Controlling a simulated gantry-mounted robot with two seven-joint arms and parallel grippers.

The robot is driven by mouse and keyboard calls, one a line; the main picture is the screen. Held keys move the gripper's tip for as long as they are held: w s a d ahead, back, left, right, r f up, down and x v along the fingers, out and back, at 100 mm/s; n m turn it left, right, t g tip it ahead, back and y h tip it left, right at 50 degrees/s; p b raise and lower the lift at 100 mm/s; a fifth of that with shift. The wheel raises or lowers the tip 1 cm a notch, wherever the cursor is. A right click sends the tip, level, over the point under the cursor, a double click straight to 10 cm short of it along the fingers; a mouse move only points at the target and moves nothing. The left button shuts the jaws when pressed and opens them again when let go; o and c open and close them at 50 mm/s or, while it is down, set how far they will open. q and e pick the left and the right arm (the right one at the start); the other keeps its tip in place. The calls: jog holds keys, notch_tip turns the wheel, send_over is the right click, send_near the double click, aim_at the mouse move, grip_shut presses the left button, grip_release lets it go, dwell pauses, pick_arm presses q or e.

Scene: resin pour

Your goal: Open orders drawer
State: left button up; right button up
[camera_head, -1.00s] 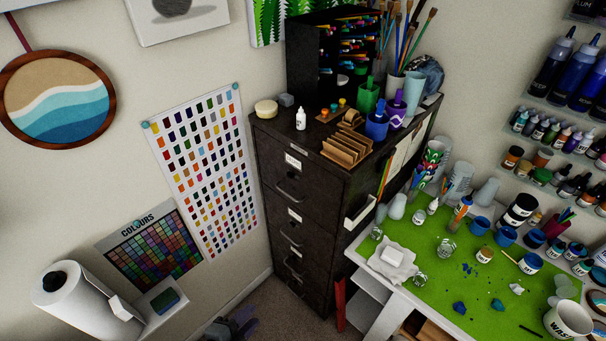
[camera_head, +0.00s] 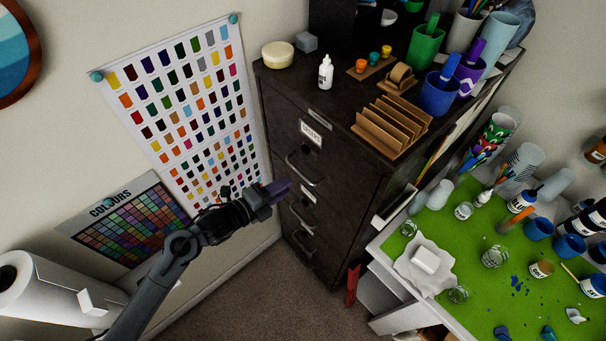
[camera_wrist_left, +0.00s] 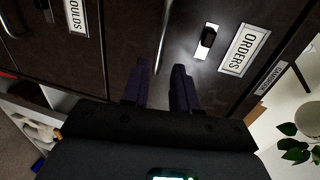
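The dark filing cabinet (camera_head: 330,200) has a top drawer with a white label (camera_head: 311,133) and a curved metal handle (camera_head: 303,170). The wrist view shows the ORDERS label (camera_wrist_left: 243,50) on the drawer front, and the MOULDS label (camera_wrist_left: 77,18) on the drawer below. My left gripper (camera_head: 282,188) is open just in front of the cabinet, beside the top handle. In the left wrist view its two purple fingers (camera_wrist_left: 158,82) are apart, with the handle bar (camera_wrist_left: 163,35) lined up between their tips. Contact cannot be told. The drawer looks shut. My right gripper is not in view.
The cabinet top holds a white bottle (camera_head: 326,72), a cardboard rack (camera_head: 391,125) and cups (camera_head: 438,95). A green-topped table (camera_head: 455,265) stands right of the cabinet. Colour charts hang on the wall and a paper roll (camera_head: 50,290) is at lower left. Carpet (camera_head: 255,295) lies open in front.

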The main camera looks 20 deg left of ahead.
aim_at(303, 175)
pick_arm(q)
jog(key=p+x, duration=0.1)
jog(key=x, duration=0.7)
grip_shut()
